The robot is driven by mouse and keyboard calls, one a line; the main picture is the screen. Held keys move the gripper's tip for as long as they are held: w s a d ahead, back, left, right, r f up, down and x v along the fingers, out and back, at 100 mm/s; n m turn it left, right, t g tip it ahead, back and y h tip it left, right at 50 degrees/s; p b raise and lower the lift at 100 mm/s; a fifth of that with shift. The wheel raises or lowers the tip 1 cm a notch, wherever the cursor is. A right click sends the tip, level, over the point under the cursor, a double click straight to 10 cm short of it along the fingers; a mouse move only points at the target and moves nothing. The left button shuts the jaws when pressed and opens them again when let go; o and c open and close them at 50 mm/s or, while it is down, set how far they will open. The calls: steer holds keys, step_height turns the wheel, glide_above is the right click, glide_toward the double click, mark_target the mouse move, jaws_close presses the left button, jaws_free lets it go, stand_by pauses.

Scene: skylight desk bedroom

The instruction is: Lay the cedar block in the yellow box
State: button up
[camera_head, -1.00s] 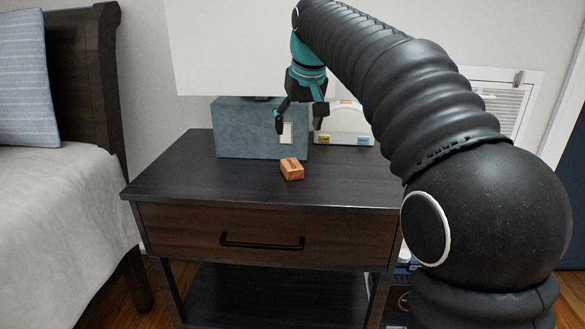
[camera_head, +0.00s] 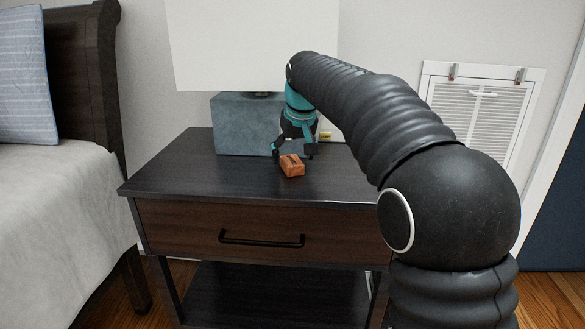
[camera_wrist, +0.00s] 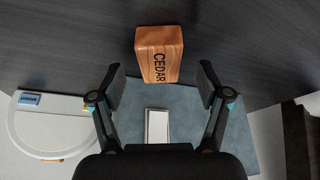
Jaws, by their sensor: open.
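The cedar block (camera_head: 291,166) is a small orange-brown wooden block on the dark top of the nightstand, near its front middle. In the wrist view the cedar block (camera_wrist: 159,54) shows the word CEDAR and lies just beyond the fingertips, roughly centred between them. My gripper (camera_head: 294,153) is open and empty, low over the nightstand, just above and behind the block. The wrist view shows my gripper's (camera_wrist: 160,78) two fingers spread apart. I cannot make out a yellow box in these frames.
A grey-blue lamp base (camera_head: 232,125) stands behind the block on the nightstand (camera_head: 170,175). A white rounded object with blue and yellow labels (camera_wrist: 40,125) is partly hidden behind my arm in the head view. The nightstand's left top is clear; a bed stands at left.

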steer(key=shift+x, duration=1.1)
steer(key=c, duration=1.2)
steer(key=shift+r, duration=0.15)
